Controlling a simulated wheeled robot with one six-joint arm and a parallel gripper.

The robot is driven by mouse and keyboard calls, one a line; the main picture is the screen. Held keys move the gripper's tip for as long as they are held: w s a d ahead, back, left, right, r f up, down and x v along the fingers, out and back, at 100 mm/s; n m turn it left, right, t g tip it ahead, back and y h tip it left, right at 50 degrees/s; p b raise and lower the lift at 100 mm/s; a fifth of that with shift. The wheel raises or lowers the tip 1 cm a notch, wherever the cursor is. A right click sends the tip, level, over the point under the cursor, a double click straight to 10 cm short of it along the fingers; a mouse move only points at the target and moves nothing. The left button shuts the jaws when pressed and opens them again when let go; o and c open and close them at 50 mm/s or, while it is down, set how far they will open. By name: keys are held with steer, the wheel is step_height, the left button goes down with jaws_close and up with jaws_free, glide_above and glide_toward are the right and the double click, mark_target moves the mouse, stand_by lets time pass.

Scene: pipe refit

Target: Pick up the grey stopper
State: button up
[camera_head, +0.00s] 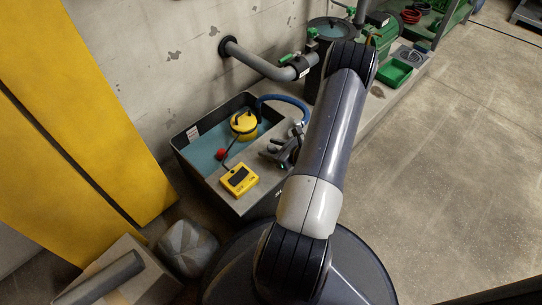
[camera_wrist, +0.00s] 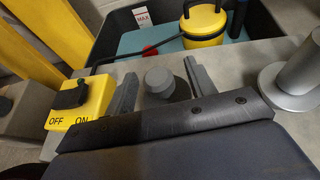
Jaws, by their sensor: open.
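In the wrist view the grey stopper (camera_wrist: 158,80), a short round piece with a knob-like top, stands on the grey ledge. My gripper (camera_wrist: 163,92) is open, with one finger to the left of the stopper and one to the right. The lower part of the stopper is hidden by the dark gripper body, and I cannot tell whether either finger touches it. In the head view my gripper (camera_head: 287,152) is low over the ledge beside the water tank; the stopper is not clear there.
A yellow switch box (camera_wrist: 80,106) sits close left of my gripper; a silver flanged post (camera_wrist: 296,78) stands to the right. Behind is a black tank (camera_head: 184,152) with water and a yellow pump (camera_head: 243,125). A grey pipe (camera_head: 262,66) leaves the wall. The floor at right is clear.

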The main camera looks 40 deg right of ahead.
steer(key=shift+x, duration=0.85)
jaws_close()
